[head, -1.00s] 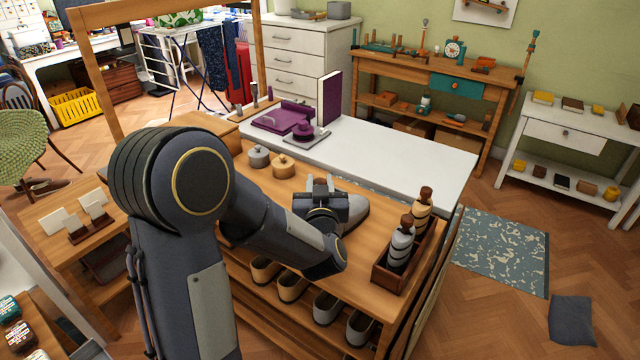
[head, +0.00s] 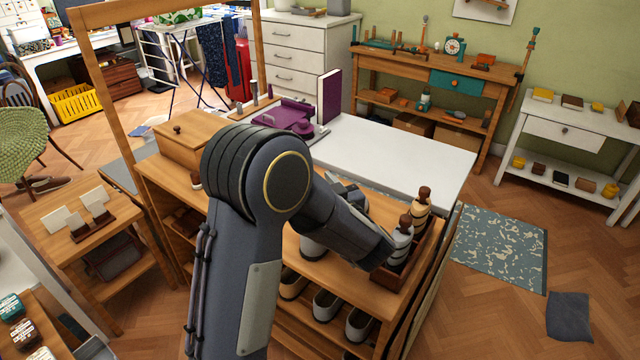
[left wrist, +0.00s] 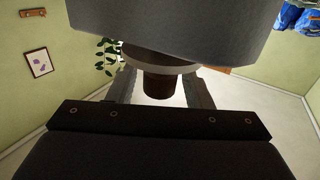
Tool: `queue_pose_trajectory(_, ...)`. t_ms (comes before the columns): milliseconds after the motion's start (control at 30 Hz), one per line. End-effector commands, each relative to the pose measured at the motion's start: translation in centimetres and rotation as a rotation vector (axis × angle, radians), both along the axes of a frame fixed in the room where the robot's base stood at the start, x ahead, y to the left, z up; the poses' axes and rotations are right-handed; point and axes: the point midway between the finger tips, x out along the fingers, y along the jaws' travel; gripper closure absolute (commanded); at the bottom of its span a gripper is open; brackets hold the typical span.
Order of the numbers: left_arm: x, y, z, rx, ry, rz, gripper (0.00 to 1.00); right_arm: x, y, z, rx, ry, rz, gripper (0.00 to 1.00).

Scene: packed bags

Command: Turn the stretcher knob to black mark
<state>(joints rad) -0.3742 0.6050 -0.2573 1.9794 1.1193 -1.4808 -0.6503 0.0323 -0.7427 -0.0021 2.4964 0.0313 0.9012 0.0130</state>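In the left wrist view a large smooth grey body, which looks like the grey shoe (left wrist: 170,28), fills the top. A paler rim and a dark brown round knob (left wrist: 158,88) show below it. My left gripper (left wrist: 160,80) has one finger on each side of the knob; it looks open, and I cannot tell whether the fingers touch it. In the head view my left arm covers most of the shoe; a grey rounded piece (head: 312,247) shows below the forearm. No black mark is visible. My right gripper is out of view.
A wooden tray (head: 428,262) with two brown-topped bottles (head: 401,243) stands right beside my forearm on the wooden bench. Several shoes (head: 327,305) sit on the shelf below. A white table (head: 400,160) with purple items (head: 290,117) lies behind.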

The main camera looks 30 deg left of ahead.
Motion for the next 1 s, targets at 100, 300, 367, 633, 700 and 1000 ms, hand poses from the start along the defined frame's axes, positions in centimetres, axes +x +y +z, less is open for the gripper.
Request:
queue_pose_trajectory(100,0.0,0.0,0.0,0.000,0.000,-0.001,0.51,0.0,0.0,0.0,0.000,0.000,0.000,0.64)
queue_pose_trajectory(300,-0.1,-0.2,0.0,-0.001,0.001,-0.002,0.51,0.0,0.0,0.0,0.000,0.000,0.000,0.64)
queue_pose_trajectory(367,-0.3,-0.6,0.0,-0.001,0.000,-0.005,0.51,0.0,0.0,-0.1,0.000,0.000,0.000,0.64)
queue_pose_trajectory(633,-2.7,-4.3,-0.1,-0.001,0.001,-0.005,0.51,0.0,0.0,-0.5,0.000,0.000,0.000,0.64)
queue_pose_trajectory(700,-3.2,-5.2,-0.1,0.000,0.000,-0.005,0.51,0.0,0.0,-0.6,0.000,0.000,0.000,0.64)
queue_pose_trajectory(1000,-4.3,-6.6,0.0,0.001,0.001,-0.001,0.51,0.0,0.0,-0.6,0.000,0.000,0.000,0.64)
